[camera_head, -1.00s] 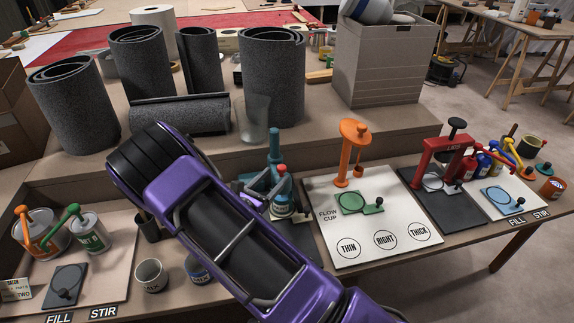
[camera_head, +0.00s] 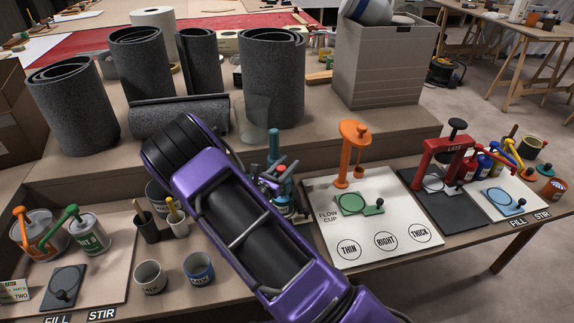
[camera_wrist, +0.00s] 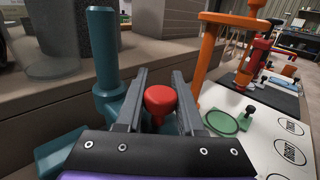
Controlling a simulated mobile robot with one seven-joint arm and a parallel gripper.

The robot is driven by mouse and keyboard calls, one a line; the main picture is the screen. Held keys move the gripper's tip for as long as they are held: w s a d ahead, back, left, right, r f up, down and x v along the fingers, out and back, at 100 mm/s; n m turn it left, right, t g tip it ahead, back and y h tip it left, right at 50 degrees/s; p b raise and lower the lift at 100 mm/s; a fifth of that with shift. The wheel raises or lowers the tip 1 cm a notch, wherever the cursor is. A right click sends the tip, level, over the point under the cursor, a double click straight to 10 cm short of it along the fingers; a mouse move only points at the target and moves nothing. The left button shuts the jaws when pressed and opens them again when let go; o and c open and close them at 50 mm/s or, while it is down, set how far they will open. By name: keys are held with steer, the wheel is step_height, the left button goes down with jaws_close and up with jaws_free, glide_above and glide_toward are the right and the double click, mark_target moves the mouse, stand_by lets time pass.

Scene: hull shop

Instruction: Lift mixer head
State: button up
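The mixer is a teal stand with a thick upright post (camera_head: 274,146), just left of the flow-cup board; my arm hides part of it. In the wrist view the teal post (camera_wrist: 105,60) stands left of my fingers. A red knob (camera_wrist: 160,100) on the mixer shows between the two dark fingers. My gripper (camera_wrist: 160,76) is open, with one finger on each side of the knob and a narrow gap; I cannot tell if either finger touches it.
The white flow-cup board (camera_head: 335,245) with an orange stand (camera_head: 354,150) lies right of the mixer. Cups (camera_head: 150,276) and a fill-stir board (camera_head: 110,270) are at left. Dark rolls (camera_head: 272,75) stand on the shelf behind. A red press (camera_head: 440,160) is farther right.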

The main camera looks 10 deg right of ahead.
jaws_close()
stand_by(1.0)
